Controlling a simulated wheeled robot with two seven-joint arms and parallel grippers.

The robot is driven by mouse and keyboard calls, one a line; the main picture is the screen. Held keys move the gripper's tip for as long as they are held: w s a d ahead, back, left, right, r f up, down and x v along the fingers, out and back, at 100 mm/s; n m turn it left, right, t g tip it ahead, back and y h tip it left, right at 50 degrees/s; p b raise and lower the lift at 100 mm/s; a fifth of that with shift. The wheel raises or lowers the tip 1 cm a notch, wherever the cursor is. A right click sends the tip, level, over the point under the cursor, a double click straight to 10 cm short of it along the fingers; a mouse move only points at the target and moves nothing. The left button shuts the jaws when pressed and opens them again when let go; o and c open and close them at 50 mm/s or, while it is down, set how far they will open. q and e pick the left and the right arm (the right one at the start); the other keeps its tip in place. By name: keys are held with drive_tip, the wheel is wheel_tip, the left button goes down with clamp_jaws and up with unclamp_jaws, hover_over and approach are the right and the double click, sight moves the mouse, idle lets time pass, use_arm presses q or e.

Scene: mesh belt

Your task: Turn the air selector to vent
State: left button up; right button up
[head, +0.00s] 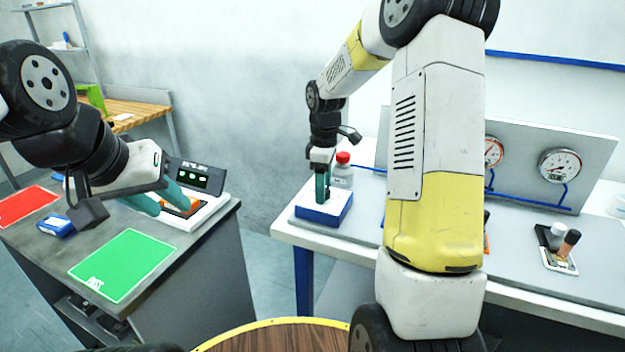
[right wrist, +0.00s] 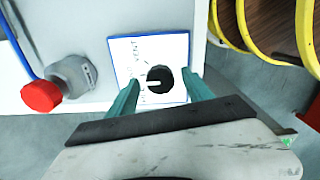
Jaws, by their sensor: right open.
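The air selector (right wrist: 128,57) is a white plate with a blue edge and a round black knob (right wrist: 160,79). A white pointer on the knob points left in the right wrist view. Lettering on the plate looks like "VENT" near its top, but most is hard to read. In the head view the selector's blue-sided block (head: 325,215) sits on the white table's left end. My right gripper (head: 322,187) points down over it, open, with the knob between its fingertips in the right wrist view (right wrist: 162,92). My left gripper (head: 165,202) is open over the left table.
A gauge panel (head: 525,165) and a small holder (head: 559,262) are further right. On the left table are a white device (head: 205,211) with an orange item, a green mat (head: 124,262) and a blue box (head: 56,225).

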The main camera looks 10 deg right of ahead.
drive_tip(key=shift+c, duration=0.3)
clamp_jaws()
drive_tip(key=shift+m, duration=0.4)
drive_tip(key=m, duration=0.3)
drive_tip(key=shift+m, duration=2.6)
drive_tip(key=shift+o, duration=0.3)
unclamp_jaws()
